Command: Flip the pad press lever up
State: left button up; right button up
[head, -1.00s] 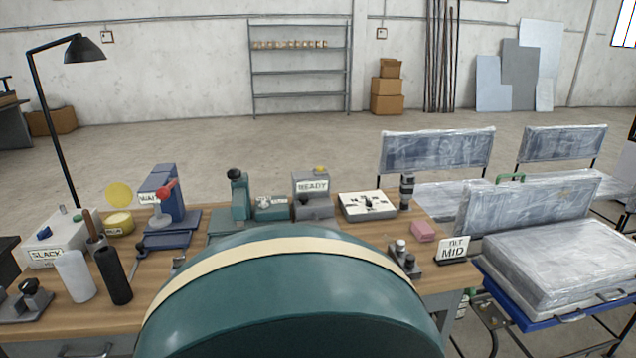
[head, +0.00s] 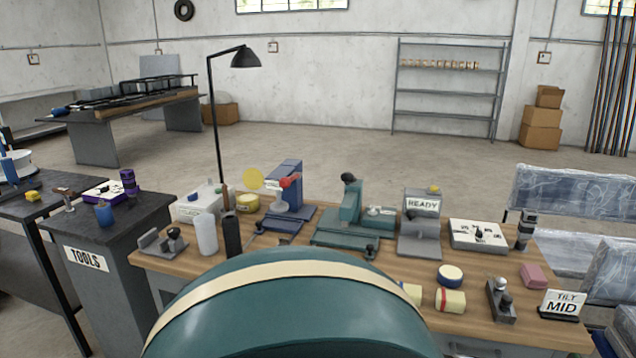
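Neither of my grippers is in view. Two press-like devices stand at the back of the wooden workbench (head: 400,262). My own rounded teal body hides the bench's near middle.
A grey device with a READY sign (head: 422,204), a white dial box (head: 477,234) and a TILT MID sign (head: 562,304) stand to the right. A TOOLS cabinet (head: 90,258) is further left.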

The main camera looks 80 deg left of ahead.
aim_at(284, 182)
jog(key=u, duration=1.85)
